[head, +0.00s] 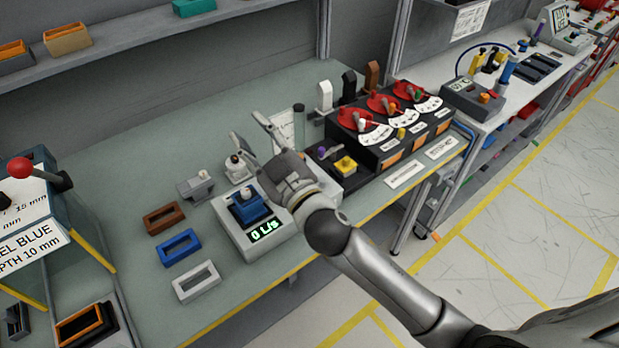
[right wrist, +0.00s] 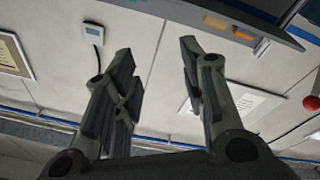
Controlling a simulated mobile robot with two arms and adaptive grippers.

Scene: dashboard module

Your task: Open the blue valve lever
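The blue valve (head: 250,210) sits on a light grey module (head: 232,232) on the bench, in the middle of the head view. The module's green display (head: 268,230) reads "0 L/s". The exact position of the valve's small lever is hard to make out. My right gripper (head: 247,127) is above and behind the module's right side, with its fingers pointing up and away toward the wall. My left gripper is not in view.
Brown (head: 164,218), blue (head: 179,247) and white (head: 196,281) rectangular frames lie left of the module. A dial panel with red discs (head: 384,104) stands to the right. A box with a red-knobbed lever (head: 20,167) is at far left.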

